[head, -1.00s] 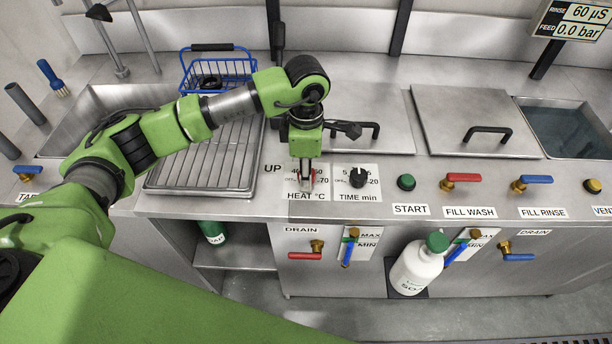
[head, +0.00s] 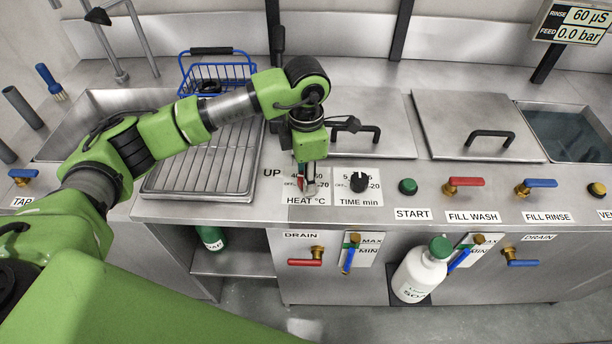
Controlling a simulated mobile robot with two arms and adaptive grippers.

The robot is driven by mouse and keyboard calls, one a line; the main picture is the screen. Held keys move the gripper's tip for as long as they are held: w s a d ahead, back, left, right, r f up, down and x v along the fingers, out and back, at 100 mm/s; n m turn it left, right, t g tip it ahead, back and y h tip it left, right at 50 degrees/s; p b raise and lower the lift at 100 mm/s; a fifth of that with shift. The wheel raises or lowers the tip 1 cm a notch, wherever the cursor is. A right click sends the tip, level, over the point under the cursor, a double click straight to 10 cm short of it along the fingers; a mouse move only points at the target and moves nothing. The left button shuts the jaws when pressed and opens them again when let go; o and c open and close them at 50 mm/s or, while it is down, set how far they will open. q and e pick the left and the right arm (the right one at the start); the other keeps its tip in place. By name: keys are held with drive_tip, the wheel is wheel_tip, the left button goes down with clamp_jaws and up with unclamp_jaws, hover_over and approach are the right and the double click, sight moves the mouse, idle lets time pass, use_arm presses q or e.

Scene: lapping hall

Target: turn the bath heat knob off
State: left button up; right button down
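The bath's heat knob sits at the HEAT °C label plate (head: 307,199) on the steel front panel. It is largely hidden by my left gripper (head: 309,186), which points down right at it. A bit of red shows between or beside the fingers. The fingertips look close together at the knob, but I cannot tell whether they are shut on it. The knob's pointer direction cannot be read. My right gripper is not in view.
The black time knob (head: 358,182) is close on the right, then a green start button (head: 407,187) and the red fill wash valve (head: 464,182). A wire drain rack (head: 205,165) lies to the left. A lidded bath (head: 365,110) is behind.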

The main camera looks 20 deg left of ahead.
use_arm(q)
drive_tip(key=o, duration=1.1)
drive_tip(key=shift+r, duration=0.1)
wheel_tip(320, 180, up, 12)
